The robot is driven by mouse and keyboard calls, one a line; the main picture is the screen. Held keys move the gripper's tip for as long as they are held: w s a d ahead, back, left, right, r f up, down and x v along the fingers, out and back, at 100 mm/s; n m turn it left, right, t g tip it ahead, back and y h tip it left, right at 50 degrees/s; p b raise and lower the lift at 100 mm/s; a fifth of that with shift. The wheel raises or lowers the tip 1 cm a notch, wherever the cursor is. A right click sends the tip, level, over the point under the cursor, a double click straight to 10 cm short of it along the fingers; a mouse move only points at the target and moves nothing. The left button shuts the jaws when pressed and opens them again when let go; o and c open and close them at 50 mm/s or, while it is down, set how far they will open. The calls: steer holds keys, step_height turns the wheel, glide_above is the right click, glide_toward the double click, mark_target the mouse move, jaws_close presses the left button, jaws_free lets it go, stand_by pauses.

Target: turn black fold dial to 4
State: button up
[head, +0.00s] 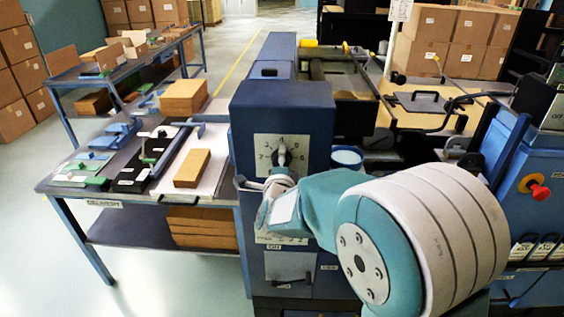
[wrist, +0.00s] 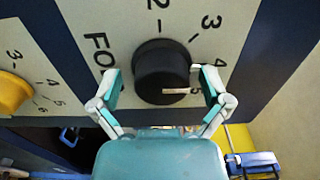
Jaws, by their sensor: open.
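The black fold dial (wrist: 162,68) shows in the wrist view on a pale plate, beside the partly hidden letters "FO". Its light pointer mark lies toward the right, nearest the 5 and below the 4 in the picture. My gripper (wrist: 162,82) is open, with one finger on each side of the dial. The right finger is near the 4 and 5 and covers part of the scale. Contact with the dial is unclear. My arm hides the fingers there.
A yellow dial (wrist: 12,92) with its own scale is at the left in the wrist view. In the head view, a table (head: 110,203) with boards and tools stands left of the machine. A red knob (head: 539,191) is on the blue cabinet at right. Open floor lies at left.

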steer(key=s, duration=1.2)
steer(key=shift+a, duration=0.25)
